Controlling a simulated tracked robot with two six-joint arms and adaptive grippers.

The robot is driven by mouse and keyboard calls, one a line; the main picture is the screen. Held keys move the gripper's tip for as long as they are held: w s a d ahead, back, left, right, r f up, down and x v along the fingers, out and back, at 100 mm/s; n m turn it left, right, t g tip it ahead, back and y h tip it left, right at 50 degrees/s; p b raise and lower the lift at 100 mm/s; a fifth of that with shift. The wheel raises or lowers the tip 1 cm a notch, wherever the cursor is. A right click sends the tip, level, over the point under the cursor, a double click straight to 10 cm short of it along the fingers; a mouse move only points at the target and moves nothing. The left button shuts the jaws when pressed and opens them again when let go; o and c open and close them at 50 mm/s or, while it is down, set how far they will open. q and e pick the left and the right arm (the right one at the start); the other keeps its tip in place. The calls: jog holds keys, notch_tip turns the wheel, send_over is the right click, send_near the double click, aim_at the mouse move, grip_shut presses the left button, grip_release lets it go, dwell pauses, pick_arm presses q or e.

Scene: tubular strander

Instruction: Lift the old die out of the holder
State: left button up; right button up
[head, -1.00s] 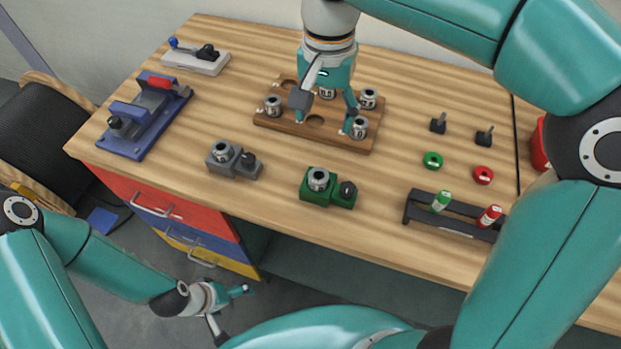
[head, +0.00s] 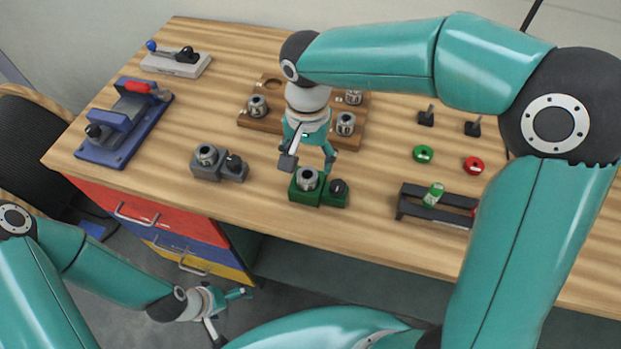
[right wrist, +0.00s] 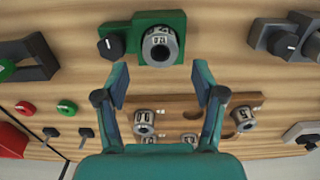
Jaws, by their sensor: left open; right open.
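A green holder (head: 298,196) with a black knob stands near the table's front edge, a silver ring-shaped die (head: 307,179) seated in it. A grey holder (head: 207,172) to its left also holds a silver die (head: 206,154). I cannot tell from the pictures which die is the old one. My right gripper (head: 309,160) is open and empty, just behind and above the green holder. In the right wrist view its spread fingers (right wrist: 160,83) point at the green holder (right wrist: 140,25) and its die (right wrist: 160,46), apart from both. My left gripper (head: 232,316) is open and empty, low in front of the table.
A wooden rack (head: 270,124) with several dies stands behind my right gripper. A blue clamp fixture (head: 125,125) and a pale lever block (head: 176,64) are at left. At right are a black marker stand (head: 440,205), a green ring (head: 423,154) and a red ring (head: 473,166).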

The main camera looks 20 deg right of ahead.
aim_at(307, 174)
jog(key=f, duration=0.3)
jog(key=shift+s+a+f+p, duration=0.15)
jog(key=shift+s+f+p, duration=0.15)
jog(key=shift+w+f, duration=0.1)
jog(key=shift+f, duration=0.5)
grip_shut()
